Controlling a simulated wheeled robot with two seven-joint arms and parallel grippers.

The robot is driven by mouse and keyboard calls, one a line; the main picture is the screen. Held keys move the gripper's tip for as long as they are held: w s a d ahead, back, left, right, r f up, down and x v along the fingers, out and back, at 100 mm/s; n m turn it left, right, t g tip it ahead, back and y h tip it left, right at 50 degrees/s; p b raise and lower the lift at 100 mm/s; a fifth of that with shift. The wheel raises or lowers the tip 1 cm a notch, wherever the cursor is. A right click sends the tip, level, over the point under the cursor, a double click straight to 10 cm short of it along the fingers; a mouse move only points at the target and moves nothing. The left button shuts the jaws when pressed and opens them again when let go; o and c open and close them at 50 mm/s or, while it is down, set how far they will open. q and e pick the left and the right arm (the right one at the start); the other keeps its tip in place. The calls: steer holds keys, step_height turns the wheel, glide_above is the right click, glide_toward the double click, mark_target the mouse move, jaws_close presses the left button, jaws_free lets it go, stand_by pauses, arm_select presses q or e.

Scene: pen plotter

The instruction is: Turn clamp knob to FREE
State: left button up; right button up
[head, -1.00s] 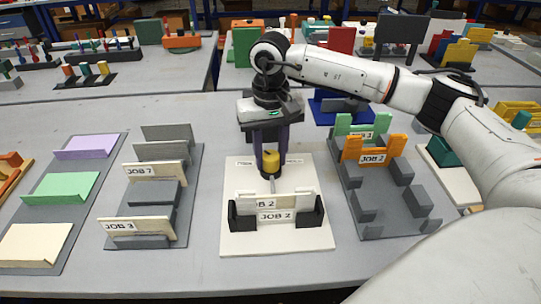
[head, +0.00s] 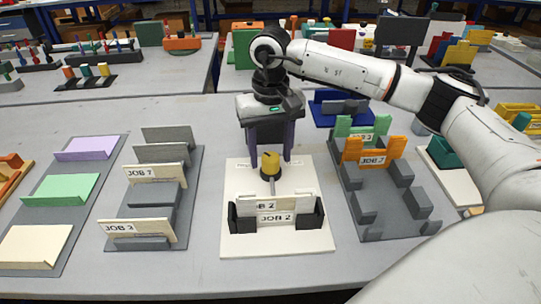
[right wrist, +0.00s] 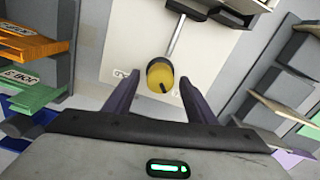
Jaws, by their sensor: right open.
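The yellow clamp knob (head: 270,162) stands on a dark collar at the back of the white plotter board (head: 235,190). A grey rod runs from it toward the card holder. In the right wrist view the round knob (right wrist: 160,75) has a small dark mark on its edge. My right gripper (head: 271,152) is over the knob, its purple fingers spread on either side with gaps. The right wrist view also shows the open gripper (right wrist: 159,82) with the knob between and just beyond its fingertips. Labels beside the knob are partly hidden and too small to read. My left gripper is out of view.
Cards marked JOB 2 (head: 276,218) stand between black end blocks (head: 312,214) on the board. A grey rack (head: 190,190) with JOB cards is on the left. Another grey rack (head: 385,215) with orange and green cards is on the right.

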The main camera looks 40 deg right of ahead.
mark_target(271, 156)
step_height(271, 156, up, 9)
stand_by(0.3)
stand_by(0.4)
